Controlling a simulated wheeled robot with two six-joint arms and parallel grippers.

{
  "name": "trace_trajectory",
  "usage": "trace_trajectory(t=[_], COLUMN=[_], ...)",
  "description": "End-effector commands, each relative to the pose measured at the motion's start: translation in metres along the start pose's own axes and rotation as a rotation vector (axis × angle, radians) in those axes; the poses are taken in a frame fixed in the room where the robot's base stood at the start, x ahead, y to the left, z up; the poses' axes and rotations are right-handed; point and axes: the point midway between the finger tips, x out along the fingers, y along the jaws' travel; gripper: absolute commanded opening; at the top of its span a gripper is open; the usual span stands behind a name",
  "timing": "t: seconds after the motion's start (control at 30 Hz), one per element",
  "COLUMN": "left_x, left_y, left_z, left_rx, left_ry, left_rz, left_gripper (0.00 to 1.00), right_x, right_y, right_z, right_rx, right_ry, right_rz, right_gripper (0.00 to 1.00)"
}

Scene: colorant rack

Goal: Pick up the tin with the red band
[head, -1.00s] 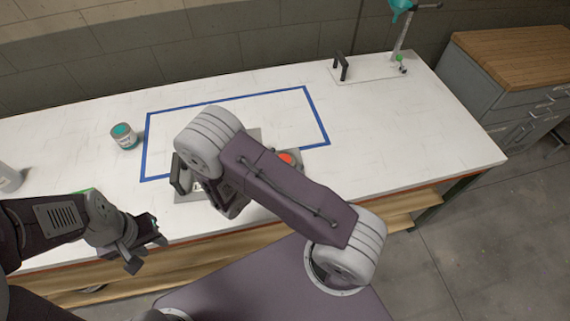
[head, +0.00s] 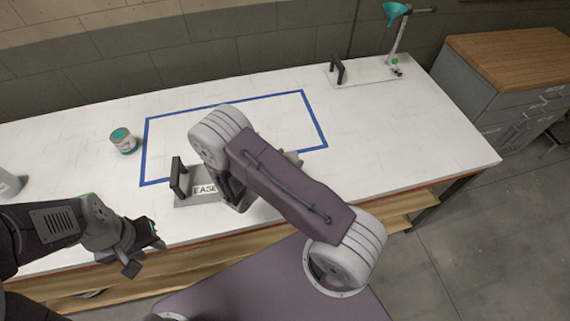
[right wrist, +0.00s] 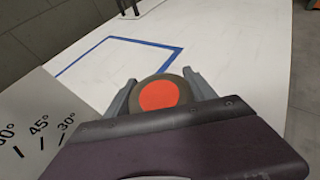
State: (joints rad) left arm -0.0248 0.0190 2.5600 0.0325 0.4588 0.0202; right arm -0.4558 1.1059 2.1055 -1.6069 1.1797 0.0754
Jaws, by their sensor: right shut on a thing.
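A round tin with an orange-red top (right wrist: 160,96) and a darker rim sits between the two grey fingers of my right gripper (right wrist: 162,92) in the right wrist view. The fingers are shut on its sides. Its side, and any band on it, is hidden, and I cannot tell if it clears the table. In the head view my right arm hides this tin. Another tin with a teal top (head: 124,141) stands left of the blue outline. My left gripper (head: 144,250) hangs open and empty over the table's front edge.
A plate with a black handle (head: 178,180) and a partly hidden label (head: 205,189) lies at the table's front. Blue tape (head: 318,125) outlines a bare area. A stand with a teal funnel (head: 396,12) is at the back right. A pale bottle (head: 8,183) is far left.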

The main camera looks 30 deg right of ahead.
Motion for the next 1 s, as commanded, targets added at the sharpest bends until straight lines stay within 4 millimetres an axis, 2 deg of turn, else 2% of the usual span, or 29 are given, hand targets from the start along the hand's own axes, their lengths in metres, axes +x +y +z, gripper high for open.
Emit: trace_trajectory(t=[0.17, 0.3, 0.6, 0.63, 0.7, 0.77, 1.0], left_x=[0.002, 0.004, 0.011, 0.008, -0.021, -0.033, -0.068], left_y=[0.000, 0.000, 0.000, 0.000, 0.000, 0.001, 0.001], left_z=[0.000, 0.000, 0.001, 0.001, -0.002, -0.004, -0.007], left_rx=[0.000, 0.000, 0.000, 0.000, 0.000, 0.000, 0.000], left_ry=[0.000, 0.000, 0.000, 0.000, 0.000, 0.001, 0.000], left_rz=[0.000, 0.000, 0.000, 0.000, 0.000, 0.000, 0.000], left_gripper=[0.36, 0.36, 0.36, 0.36, 0.36, 0.36, 0.36], right_x=[-0.005, -0.015, -0.059, -0.064, -0.075, -0.080, -0.089], right_y=[0.001, 0.001, -0.060, -0.067, -0.077, -0.086, -0.099], right_z=[0.013, 0.037, 0.062, 0.067, 0.080, 0.085, 0.086], right_rx=[0.002, 0.007, -0.001, -0.002, -0.010, -0.009, -0.005], right_ry=[-0.001, -0.001, 0.000, 0.000, 0.000, -0.002, 0.000], right_rz=[0.001, 0.002, 0.004, 0.004, 0.001, 0.001, 0.000], right_gripper=[0.17, 0.17, 0.17, 0.17, 0.17, 0.17, 0.17])
